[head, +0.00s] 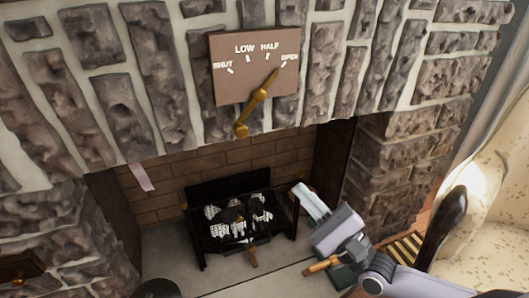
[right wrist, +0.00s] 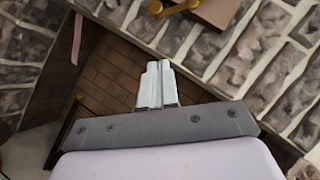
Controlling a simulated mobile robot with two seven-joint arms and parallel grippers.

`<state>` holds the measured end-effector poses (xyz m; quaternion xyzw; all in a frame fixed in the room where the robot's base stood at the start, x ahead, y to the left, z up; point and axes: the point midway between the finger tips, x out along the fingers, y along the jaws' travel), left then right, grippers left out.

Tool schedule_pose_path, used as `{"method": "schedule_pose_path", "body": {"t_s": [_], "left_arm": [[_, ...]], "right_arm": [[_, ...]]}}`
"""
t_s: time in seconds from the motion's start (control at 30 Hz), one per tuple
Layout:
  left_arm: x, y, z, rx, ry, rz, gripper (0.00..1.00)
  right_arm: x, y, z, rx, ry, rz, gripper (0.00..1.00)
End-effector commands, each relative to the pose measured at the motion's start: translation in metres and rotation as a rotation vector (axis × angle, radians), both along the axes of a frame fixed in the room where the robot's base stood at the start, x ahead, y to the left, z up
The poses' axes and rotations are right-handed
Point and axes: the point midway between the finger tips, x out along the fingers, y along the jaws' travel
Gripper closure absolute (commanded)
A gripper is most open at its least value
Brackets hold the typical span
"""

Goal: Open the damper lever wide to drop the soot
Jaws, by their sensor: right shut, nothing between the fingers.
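The damper lever (head: 258,98) is a brass bar on a brown dial plate (head: 230,82) fixed to the stone chimney front. Its pointer tip lies between the HALF and OPEN marks, close to OPEN, and its knob end hangs down to the lower left. My right gripper (head: 304,192) is below and to the right of the plate, in front of the fireplace opening, apart from the lever. Its fingers are together and empty in the right wrist view (right wrist: 157,84). There the lever (right wrist: 172,7) shows in part at the top edge. My left gripper is not in view.
A black grate (head: 240,222) with pale lumps stands in the brick firebox. A pale pink strip (head: 141,177) hangs at the opening's upper left. A patterned armchair (head: 497,190) with a dark wooden arm stands at the right. The stone hearth (head: 215,283) lies in front.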

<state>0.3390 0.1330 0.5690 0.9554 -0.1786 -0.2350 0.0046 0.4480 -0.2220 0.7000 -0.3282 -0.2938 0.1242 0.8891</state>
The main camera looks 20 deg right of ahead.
Motion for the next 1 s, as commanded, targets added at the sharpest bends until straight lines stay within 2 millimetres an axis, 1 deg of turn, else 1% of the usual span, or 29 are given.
{"method": "schedule_pose_path", "body": {"t_s": [0.17,0.57,0.6,0.7,0.8,1.0], "left_arm": [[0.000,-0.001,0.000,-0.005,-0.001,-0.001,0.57],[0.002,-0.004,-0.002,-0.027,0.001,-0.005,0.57],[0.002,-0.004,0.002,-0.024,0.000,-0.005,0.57],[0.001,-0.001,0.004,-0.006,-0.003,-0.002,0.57],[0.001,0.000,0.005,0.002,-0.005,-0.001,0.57],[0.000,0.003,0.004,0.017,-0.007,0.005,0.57]], "right_arm": [[0.017,0.009,0.012,0.005,-0.006,-0.001,1.00],[0.080,0.041,0.046,0.002,-0.005,-0.002,1.00],[0.080,0.046,0.052,0.004,-0.004,-0.001,1.00],[0.081,0.056,0.063,0.004,-0.003,0.000,1.00],[0.083,0.061,0.069,0.002,-0.002,-0.002,1.00],[0.084,0.066,0.074,-0.001,-0.001,-0.001,1.00]]}}
